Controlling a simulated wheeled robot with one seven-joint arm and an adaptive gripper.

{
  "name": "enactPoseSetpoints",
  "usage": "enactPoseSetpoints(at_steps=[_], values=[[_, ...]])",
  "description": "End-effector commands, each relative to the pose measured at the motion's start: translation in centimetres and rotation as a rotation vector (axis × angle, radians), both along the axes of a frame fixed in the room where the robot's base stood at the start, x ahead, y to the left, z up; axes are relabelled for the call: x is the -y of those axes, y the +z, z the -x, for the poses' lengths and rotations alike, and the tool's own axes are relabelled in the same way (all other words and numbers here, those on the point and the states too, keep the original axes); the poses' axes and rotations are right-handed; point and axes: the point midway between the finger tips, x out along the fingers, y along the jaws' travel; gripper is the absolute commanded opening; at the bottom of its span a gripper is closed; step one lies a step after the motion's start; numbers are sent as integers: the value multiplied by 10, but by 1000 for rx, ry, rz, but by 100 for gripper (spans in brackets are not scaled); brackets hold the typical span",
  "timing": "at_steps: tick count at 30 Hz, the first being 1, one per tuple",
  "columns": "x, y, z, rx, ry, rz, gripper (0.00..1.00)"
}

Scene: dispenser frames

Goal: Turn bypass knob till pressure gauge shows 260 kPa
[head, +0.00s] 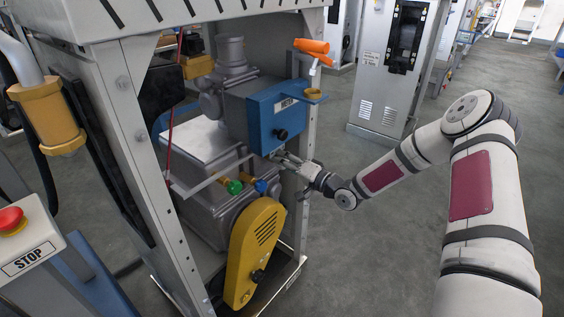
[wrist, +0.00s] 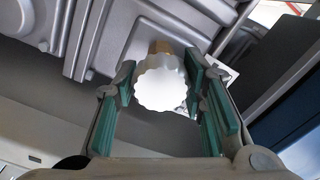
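In the wrist view a pale, scalloped round knob (wrist: 160,85), which looks like the bypass knob, sits between the green-padded fingers of my gripper (wrist: 160,75). A tan stem shows behind it. Its edges come very close to both pads; I cannot tell whether they touch. In the head view my gripper (head: 280,157) reaches in from the right, just under the blue METER box (head: 278,112). The knob is too small or hidden to make out there. No pressure gauge face or reading can be made out in either view.
A metal frame with an upright post (head: 308,140) surrounds the pump. Green (head: 234,187) and blue (head: 261,186) fittings and a yellow guard (head: 254,250) lie below my gripper. An orange handle (head: 311,46) is above.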

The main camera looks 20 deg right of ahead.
Motion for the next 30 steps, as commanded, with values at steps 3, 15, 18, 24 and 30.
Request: enactPoseSetpoints(at_steps=[3,15,18,24,30], values=[[0,-1,0,-1,0,1,57],[6,0,7,0,0,1,57],[15,0,19,-1,-3,0,57],[40,0,53,-1,-3,2,57],[60,0,81,-2,-2,1,57]])
